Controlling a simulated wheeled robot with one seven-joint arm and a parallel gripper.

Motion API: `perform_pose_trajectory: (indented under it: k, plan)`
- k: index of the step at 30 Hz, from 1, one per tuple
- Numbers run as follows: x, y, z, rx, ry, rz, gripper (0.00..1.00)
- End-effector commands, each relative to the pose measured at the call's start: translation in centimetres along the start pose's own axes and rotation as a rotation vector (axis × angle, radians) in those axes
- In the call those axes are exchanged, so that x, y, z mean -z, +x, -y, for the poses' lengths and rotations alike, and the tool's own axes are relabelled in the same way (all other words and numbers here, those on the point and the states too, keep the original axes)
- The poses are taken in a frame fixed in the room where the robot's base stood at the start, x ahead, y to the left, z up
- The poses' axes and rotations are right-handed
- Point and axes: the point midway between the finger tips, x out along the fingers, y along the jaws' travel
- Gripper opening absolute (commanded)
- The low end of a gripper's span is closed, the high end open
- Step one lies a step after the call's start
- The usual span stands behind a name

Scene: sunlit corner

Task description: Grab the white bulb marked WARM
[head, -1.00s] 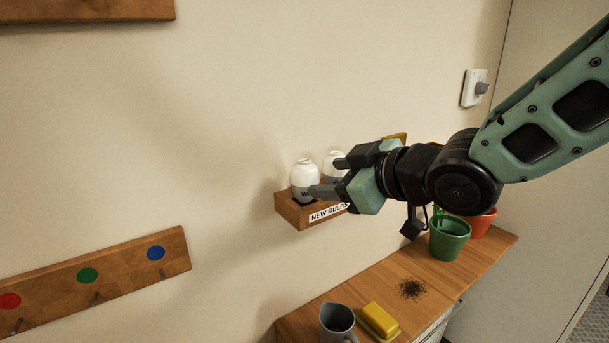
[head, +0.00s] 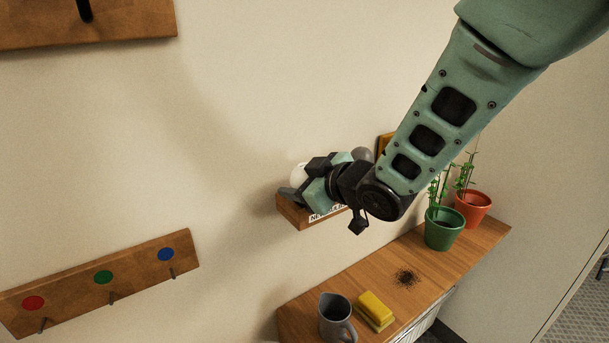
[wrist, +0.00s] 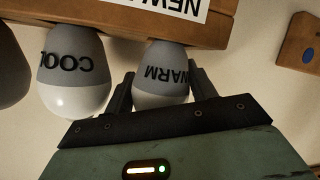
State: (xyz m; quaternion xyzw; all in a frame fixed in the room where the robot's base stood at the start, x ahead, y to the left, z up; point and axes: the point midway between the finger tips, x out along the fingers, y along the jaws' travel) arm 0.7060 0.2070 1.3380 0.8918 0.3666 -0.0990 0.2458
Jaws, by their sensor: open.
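The bulb marked WARM (wrist: 160,72) shows in the wrist view, with white glass and a grey band bearing the word, at the wooden bulb rack (wrist: 120,20). My gripper (wrist: 161,88) is open, with one finger on each side of this bulb; I cannot tell whether either finger touches it. In the head view my gripper (head: 301,180) covers most of the rack (head: 291,211), and only part of the white bulb (head: 298,173) shows behind it. A bulb marked COOL (wrist: 73,80) sits beside the WARM one, left of the fingers in the wrist view.
Another grey bulb (wrist: 10,68) is cut off at the wrist view's left edge. A peg board (head: 100,283) is on the wall at left. Below, a cabinet top (head: 350,285) bears a grey jug (head: 335,316), yellow sponge (head: 374,309), green pot (head: 443,232) and red pot (head: 474,207).

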Motion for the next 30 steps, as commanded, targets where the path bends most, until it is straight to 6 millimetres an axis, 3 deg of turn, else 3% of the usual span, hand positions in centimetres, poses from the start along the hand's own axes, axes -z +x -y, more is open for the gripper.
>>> perform_pose_trajectory:
  k: [9,12,13,30]
  plan:
    - [-0.04,0.43,0.02,0.000,0.000,-0.001,0.56]
    - [-0.04,0.42,0.02,0.000,-0.001,-0.001,0.31]
    - [-0.04,0.42,0.02,0.000,-0.001,-0.001,0.27]
    - [0.91,0.87,-0.45,-0.002,0.000,-0.002,0.27]
